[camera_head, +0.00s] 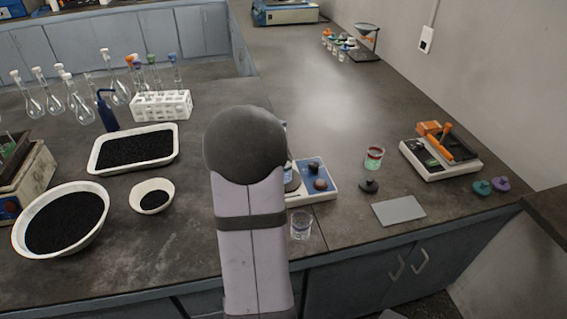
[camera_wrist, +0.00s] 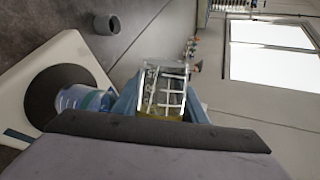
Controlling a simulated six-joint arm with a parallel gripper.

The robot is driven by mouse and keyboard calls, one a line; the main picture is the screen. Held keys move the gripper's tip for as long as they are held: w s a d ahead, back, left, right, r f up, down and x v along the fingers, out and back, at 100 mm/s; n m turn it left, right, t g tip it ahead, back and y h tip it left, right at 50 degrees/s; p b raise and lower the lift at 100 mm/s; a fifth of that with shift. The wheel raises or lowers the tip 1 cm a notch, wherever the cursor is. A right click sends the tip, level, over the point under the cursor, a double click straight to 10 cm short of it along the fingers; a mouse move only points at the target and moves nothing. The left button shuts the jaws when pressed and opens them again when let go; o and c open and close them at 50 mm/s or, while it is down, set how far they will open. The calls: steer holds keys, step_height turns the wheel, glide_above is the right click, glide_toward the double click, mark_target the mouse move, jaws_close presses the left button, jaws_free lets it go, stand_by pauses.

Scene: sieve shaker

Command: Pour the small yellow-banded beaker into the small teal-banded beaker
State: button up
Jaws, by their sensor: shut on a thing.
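My gripper (camera_wrist: 160,101) is shut on a small clear beaker with a yellow band (camera_wrist: 163,115) in the wrist view. White graduation marks show on its wall. Its axis looks turned well away from that of the teal-banded beaker, so it seems tilted; I cannot tell how far. The small teal-banded beaker (camera_wrist: 88,99) stands on the dark round plate (camera_wrist: 42,88) of a white device, beside the left finger and partly hidden by my gripper. In the head view my arm hides the gripper and both beakers. The contents of the held beaker are not clear.
The white device (camera_head: 322,191) shows right of my arm. A clear beaker (camera_head: 300,226) stands near the front edge. A red-banded beaker with green contents (camera_head: 374,158), a grey plate (camera_head: 399,210) and an orange-topped device (camera_head: 440,155) are farther right. Black-filled trays (camera_head: 100,170) lie left.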

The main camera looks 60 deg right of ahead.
steer(key=n+g+p, duration=0.1)
steer(key=p, duration=0.8)
steer(key=shift+w+n+g+p, duration=0.1)
steer(key=shift+n+g+p, duration=0.2)
steer(key=shift+r+p, duration=0.35)
steer(key=shift+p, duration=0.75)
steer(key=shift+n+y+p, duration=0.3)
steer(key=shift+p, duration=0.15)
